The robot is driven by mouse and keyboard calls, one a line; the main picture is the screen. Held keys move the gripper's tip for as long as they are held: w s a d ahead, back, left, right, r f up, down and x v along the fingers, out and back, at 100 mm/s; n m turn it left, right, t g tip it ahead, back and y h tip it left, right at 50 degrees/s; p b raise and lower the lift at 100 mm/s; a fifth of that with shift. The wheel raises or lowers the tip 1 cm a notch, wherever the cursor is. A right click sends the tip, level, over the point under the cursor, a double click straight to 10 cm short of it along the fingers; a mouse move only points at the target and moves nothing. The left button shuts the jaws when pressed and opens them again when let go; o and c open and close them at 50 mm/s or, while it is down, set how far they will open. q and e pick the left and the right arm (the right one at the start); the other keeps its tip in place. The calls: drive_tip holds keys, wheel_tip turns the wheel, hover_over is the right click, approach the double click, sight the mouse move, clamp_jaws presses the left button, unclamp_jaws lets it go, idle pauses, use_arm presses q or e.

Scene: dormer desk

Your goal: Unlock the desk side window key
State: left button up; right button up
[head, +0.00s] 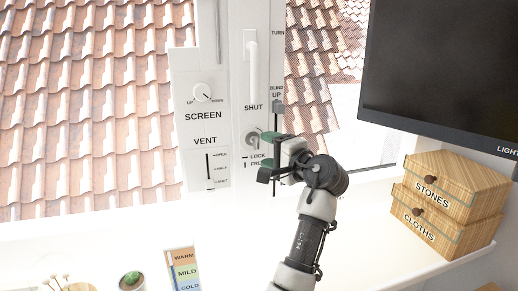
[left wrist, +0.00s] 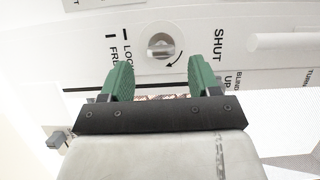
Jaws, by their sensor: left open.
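The window key (head: 252,137) is a small silver turning piece in a round lock on the white window frame, below the word SHUT. It also shows in the left wrist view (left wrist: 160,47), with a curved black arrow beside it and LOCK and FREE marks to its left. I cannot tell for sure which mark it points at. My left gripper (head: 264,158) is just right of and below the lock in the head view. Its green fingers are open and empty; in the left wrist view (left wrist: 160,68) the key lies beyond the gap between them, apart from both. My right gripper is not in view.
A white window handle (head: 252,62) stands above the lock. A panel with a SCREEN knob (head: 202,92) and VENT slider (head: 209,164) is to the left; a BLIND slider (head: 278,107) is close right. A monitor (head: 440,70) and wooden drawers (head: 470,180) stand right.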

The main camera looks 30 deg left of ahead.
use_arm(q)
drive_tip(key=v, duration=0.5)
drive_tip(key=shift+s+d+b, duration=0.1)
drive_tip(key=shift+d+b, duration=0.2)
drive_tip(key=shift+b, duration=0.05)
